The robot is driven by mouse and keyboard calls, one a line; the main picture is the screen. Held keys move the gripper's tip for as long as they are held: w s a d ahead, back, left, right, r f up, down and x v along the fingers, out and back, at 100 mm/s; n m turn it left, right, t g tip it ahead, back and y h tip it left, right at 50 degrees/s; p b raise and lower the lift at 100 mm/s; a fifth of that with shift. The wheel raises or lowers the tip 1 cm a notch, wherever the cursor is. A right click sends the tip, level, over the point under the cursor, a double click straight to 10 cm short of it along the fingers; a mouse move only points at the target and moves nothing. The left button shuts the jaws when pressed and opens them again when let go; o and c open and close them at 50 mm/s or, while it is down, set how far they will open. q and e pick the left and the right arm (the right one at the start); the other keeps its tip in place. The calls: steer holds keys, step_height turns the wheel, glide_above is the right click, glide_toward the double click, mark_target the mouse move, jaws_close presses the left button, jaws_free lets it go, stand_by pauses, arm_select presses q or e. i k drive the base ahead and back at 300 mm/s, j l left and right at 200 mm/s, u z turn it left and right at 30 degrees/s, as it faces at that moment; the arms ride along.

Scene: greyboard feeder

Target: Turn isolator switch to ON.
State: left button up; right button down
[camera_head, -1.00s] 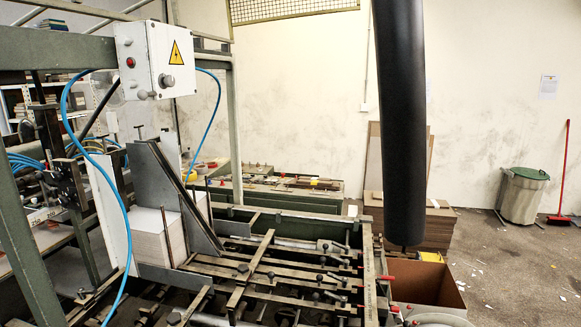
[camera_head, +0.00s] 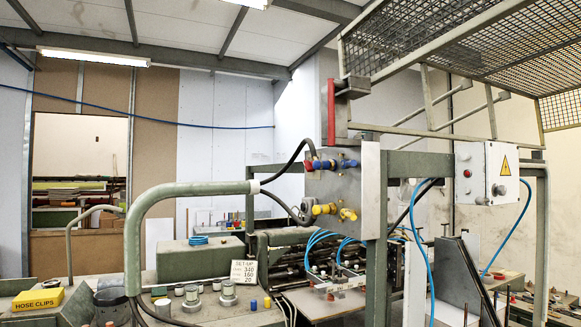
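A light grey switch box (camera_head: 478,160) with a yellow warning triangle (camera_head: 505,166) is mounted on the green machine frame at the right. A round grey knob (camera_head: 498,190) is on its front below the triangle. A small red light or button (camera_head: 467,173) is on its left side. The knob's position and any ON or OFF marks are too small to read. Neither of my grippers is in view.
Left of the switch box, a grey panel (camera_head: 335,190) carries red, blue and yellow fittings with black hoses. A mesh guard (camera_head: 470,50) hangs above. A bench at lower left holds a yellow hose clips box (camera_head: 38,299) and a set-up card (camera_head: 243,272). Blue hoses (camera_head: 415,235) hang beside the frame.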

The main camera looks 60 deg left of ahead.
mark_target(307, 165)
steer(key=l+u, duration=0.15)
steer(key=u, duration=1.7)
steer(key=l+u, duration=0.2)
steer(key=l, duration=0.3)
steer(key=k+l+u, duration=0.15)
steer(key=l, duration=0.3)
